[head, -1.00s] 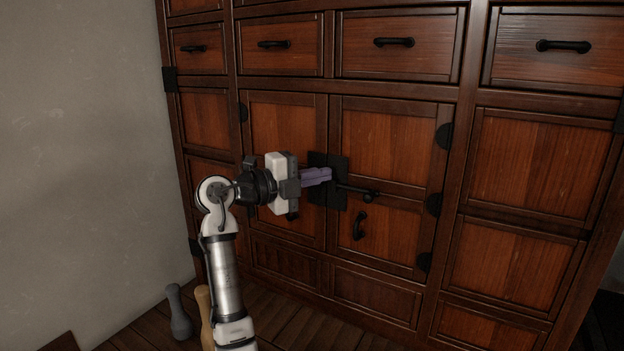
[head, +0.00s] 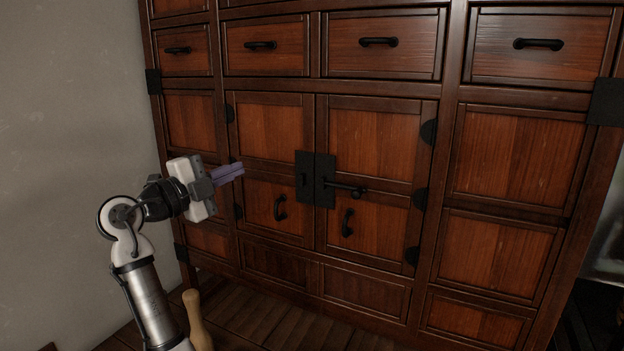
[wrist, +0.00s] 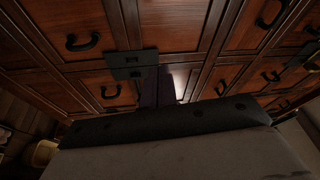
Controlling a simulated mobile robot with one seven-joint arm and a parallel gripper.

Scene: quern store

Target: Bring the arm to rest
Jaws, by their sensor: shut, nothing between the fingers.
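My gripper (head: 228,174) is at the left of the head view, in front of the cabinet's left part. Its purple fingers are together with nothing between them, pointing right. It is apart from the black latch plates (head: 316,180) on the middle doors. A black bolt (head: 345,188) sticks out to the right from these plates. Both middle doors of the wooden cabinet (head: 382,256) look closed. In the wrist view the dark fingers (wrist: 158,88) point at the cabinet front, and a latch plate (wrist: 133,64) shows beside them.
A tan, pin-shaped wooden object (head: 196,318) stands on the plank floor close to my arm. A pale wall (head: 70,130) rises at the left. Black pull handles (head: 280,208) stick out from the doors. The floor before the cabinet is otherwise clear.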

